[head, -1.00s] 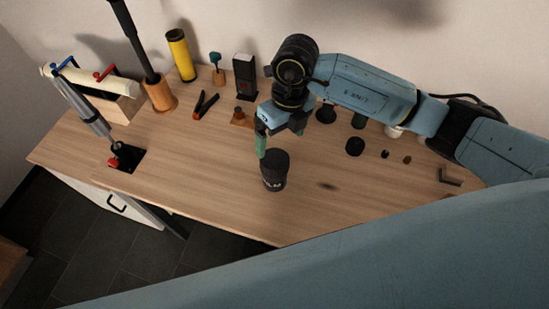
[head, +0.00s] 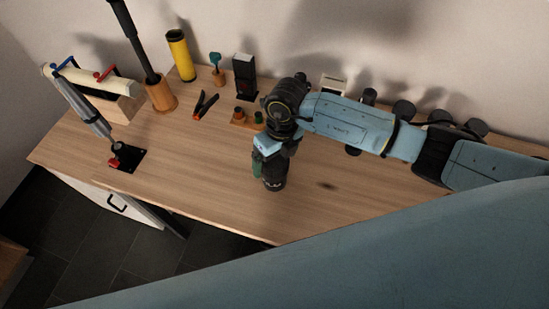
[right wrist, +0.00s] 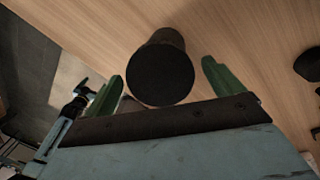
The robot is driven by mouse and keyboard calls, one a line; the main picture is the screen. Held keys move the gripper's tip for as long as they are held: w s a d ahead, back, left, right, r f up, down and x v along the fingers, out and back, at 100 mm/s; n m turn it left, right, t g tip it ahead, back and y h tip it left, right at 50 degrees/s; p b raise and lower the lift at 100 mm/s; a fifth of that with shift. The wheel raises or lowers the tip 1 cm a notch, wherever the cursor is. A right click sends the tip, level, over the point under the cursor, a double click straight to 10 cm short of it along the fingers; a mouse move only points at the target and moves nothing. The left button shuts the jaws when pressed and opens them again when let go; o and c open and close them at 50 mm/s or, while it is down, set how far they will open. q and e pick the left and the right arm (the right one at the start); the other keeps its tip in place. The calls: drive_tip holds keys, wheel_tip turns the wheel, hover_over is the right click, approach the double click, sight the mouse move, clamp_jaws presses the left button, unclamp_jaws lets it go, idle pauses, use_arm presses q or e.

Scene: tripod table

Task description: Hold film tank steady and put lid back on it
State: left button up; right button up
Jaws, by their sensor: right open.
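The film tank (head: 273,184) is a black cylinder with pale print, standing upright near the table's front edge. My right gripper (head: 265,166) is over its upper part and hides much of it in the head view. In the right wrist view the tank's dark round end (right wrist: 160,74) lies between the two green fingers, with a gap on each side, and the gripper is open. A black disc, possibly the lid, shows only partly below my right forearm (head: 352,151). My left gripper is out of view.
Along the back stand a yellow cylinder (head: 181,55), a black box (head: 244,77) and several dark round items partly behind my right arm. Black-and-orange pliers (head: 205,104) lie left of centre. A grey clamp-like tool (head: 85,108) is at the left.

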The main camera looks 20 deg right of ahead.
sight(275, 159)
drive_tip(key=shift+f, duration=0.5)
drive_tip(key=c, duration=1.1)
wheel_tip(275, 159, up, 10)
drive_tip(key=shift+r, duration=0.1)
drive_tip(key=shift+c, duration=0.2)
